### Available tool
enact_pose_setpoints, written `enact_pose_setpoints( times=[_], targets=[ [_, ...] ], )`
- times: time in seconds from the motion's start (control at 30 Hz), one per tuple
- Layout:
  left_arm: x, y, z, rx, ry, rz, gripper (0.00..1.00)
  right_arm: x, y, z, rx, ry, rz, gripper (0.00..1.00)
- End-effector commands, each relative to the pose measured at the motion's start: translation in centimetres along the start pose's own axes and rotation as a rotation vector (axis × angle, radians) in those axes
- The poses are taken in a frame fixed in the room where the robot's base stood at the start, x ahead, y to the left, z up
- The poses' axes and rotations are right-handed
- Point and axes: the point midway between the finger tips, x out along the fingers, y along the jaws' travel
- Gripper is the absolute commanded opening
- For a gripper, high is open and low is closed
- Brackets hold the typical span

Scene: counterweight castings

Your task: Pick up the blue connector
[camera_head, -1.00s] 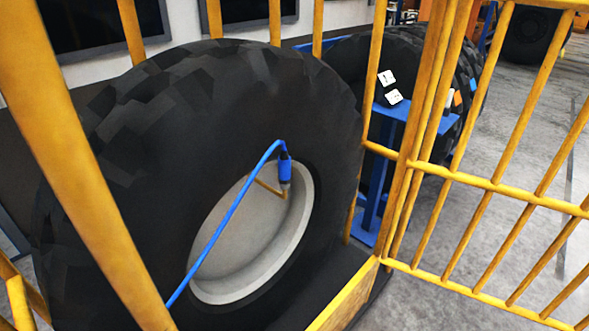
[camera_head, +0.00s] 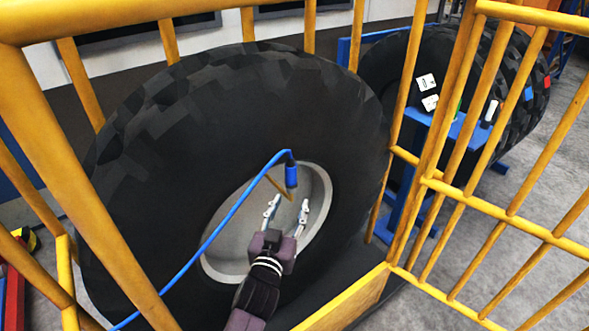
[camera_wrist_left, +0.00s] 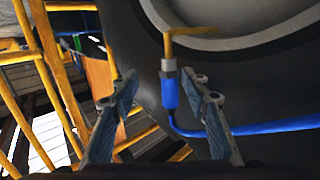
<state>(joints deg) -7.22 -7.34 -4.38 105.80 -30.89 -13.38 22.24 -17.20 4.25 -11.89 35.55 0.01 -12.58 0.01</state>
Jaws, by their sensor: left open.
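The blue connector (camera_head: 291,175) sits at the end of a blue hose (camera_head: 225,222), in front of the grey wheel rim of a large black tire. It joins a brass-coloured bent stem (camera_head: 277,186) at the rim. My left gripper (camera_head: 287,205) is open and empty, just below the connector in the head view. In the left wrist view the connector (camera_wrist_left: 169,90) shows beyond and between the two spread fingers (camera_wrist_left: 165,95), with a metal collar at its stem end. The fingers do not appear to touch it. My right gripper is not in view.
A yellow barred cage (camera_head: 440,188) surrounds the large tire (camera_head: 170,150); its bars stand at the left and right. A blue stand (camera_head: 455,130) with small items is outside the cage, by more tires. Grey floor lies open at the right.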

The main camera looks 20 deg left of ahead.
Motion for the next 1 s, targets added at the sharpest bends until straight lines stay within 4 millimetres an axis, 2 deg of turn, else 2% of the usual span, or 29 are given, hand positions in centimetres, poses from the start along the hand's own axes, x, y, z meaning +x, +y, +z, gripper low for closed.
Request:
enact_pose_setpoints(
  times=[0.03, 0.1, 0.17, 0.37, 0.63, 0.8, 1.0],
  targets=[
    [-0.1, -0.4, -2.0, -0.006, 0.029, -0.010, 0.42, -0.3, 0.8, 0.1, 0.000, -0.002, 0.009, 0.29],
    [0.0, -0.7, -3.4, -0.008, 0.052, -0.018, 0.42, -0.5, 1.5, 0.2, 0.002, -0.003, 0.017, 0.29],
    [0.3, -0.8, -3.8, -0.009, 0.060, -0.020, 0.42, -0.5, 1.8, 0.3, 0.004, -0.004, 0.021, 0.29],
    [2.4, -0.8, -3.9, -0.009, 0.060, -0.019, 0.42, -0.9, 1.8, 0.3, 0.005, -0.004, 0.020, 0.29],
    [5.2, -1.4, -3.6, -0.008, 0.058, -0.019, 0.42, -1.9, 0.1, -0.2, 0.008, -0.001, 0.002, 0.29],
    [7.2, -1.5, -3.5, -0.009, 0.058, -0.018, 0.42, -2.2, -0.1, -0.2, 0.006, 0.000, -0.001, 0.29],
    [7.7, -1.5, -3.4, -0.010, 0.058, -0.017, 0.42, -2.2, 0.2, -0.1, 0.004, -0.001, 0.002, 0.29]
  ],
)
